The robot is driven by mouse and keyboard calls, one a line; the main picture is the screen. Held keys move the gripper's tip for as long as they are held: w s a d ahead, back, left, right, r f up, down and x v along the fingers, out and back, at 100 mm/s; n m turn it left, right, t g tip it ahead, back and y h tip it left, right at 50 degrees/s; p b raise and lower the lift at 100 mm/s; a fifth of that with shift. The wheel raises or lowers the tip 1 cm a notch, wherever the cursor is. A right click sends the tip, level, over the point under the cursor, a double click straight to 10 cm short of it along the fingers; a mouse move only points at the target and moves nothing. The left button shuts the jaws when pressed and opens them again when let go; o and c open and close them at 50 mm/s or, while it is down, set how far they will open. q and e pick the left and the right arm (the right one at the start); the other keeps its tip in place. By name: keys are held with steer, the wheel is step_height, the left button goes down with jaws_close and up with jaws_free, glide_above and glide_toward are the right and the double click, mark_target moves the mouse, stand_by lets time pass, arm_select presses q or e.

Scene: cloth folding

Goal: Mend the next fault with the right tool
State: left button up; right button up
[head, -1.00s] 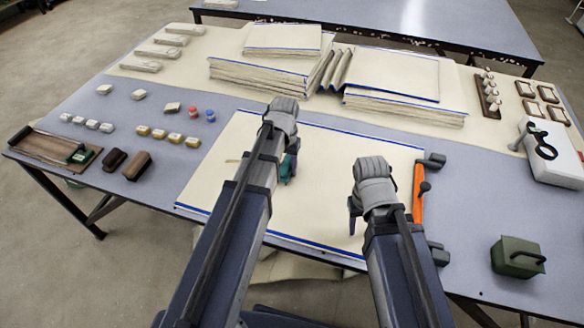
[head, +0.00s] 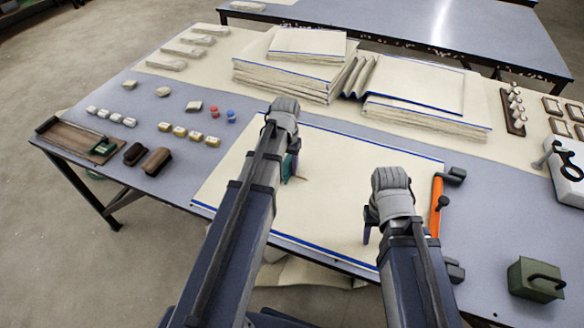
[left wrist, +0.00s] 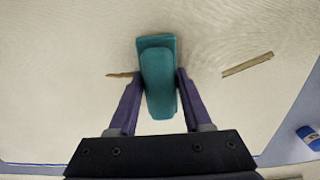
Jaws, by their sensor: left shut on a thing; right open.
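My left gripper (left wrist: 160,100) is shut on a teal tool (left wrist: 158,75), held over the cream cloth (left wrist: 60,100); I cannot tell whether it touches. In the head view the teal tool (head: 289,166) is partly hidden behind my left arm. The cloth (head: 345,165) lies flat and has blue edges. A thin brown strip (left wrist: 248,64) lies right of the tool, and a brown tip (left wrist: 120,74) shows by the left finger. My right gripper (head: 369,222) is open over the cloth's right part, mostly hidden by its wrist.
Folded cloth stacks (head: 290,80) stand behind. At left are a wooden tray (head: 75,142), dark brushes (head: 157,161) and several small blocks (head: 180,131). An orange bar (head: 436,207) lines the cloth's right edge. A green box (head: 536,279) and a white device (head: 568,175) stand at right.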

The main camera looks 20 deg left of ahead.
mark_target(312, 182)
arm_select(q)
steer(key=shift+f, duration=0.2)
jaws_close()
arm_select(e)
steer(key=shift+f, duration=0.2)
arm_select(q)
steer(key=shift+r, duration=0.1)
arm_select(e)
steer(key=shift+r, duration=0.1)
arm_select(q)
steer(key=shift+s+d, duration=0.1)
steer(key=shift+d, duration=2.05)
steer(key=shift+d, duration=0.15)
steer(key=shift+s+d, duration=0.1)
steer(key=shift+d, duration=1.8)
